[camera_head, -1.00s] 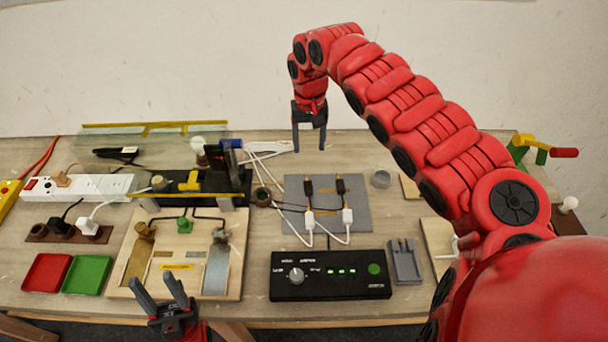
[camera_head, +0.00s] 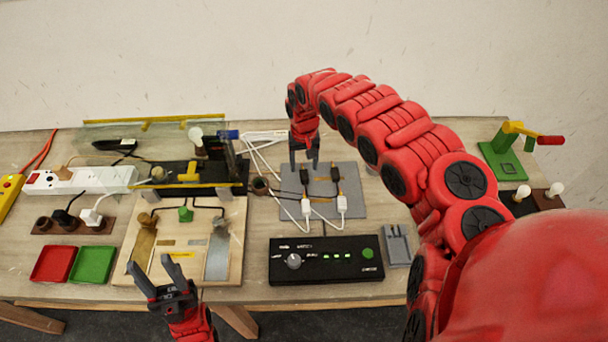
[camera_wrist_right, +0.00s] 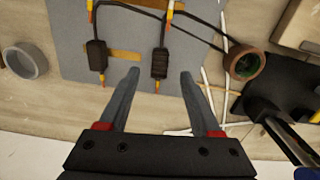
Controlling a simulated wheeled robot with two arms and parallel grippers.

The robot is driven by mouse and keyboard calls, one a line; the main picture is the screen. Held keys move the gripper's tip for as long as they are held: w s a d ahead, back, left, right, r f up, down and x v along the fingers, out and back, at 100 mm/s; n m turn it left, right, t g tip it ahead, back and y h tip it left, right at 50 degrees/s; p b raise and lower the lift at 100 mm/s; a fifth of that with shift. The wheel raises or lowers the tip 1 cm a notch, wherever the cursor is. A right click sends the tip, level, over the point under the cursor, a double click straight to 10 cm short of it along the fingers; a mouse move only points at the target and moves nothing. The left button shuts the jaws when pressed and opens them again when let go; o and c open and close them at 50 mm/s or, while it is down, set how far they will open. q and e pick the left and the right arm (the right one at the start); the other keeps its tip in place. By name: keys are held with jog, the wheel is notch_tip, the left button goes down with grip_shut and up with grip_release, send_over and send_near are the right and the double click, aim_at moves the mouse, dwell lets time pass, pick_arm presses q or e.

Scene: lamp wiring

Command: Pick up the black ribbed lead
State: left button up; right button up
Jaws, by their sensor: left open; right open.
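Two black plug bodies with leads lie on the grey mat (camera_head: 350,205). The left one (camera_head: 304,175) appears as the right one in the right wrist view (camera_wrist_right: 160,63), where its end looks ribbed. The other plug body (camera_head: 335,173) shows further left in the wrist view (camera_wrist_right: 97,55); its surface is too small to judge. My right gripper (camera_head: 305,160) is open and empty above the mat's far edge, its fingers (camera_wrist_right: 160,80) on either side of the nearer plug in the picture, apart from it. My left gripper (camera_head: 157,264) is open and empty near the table's front edge.
White plugs and cables (camera_head: 306,208) lie on the mat's near side. A black control box (camera_head: 325,262) stands in front.

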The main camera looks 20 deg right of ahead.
aim_at(304, 174)
jog(key=shift+w+f+p, duration=0.15)
jog(key=shift+f+p, duration=0.55)
jog(key=shift+f, duration=1.4)
grip_shut()
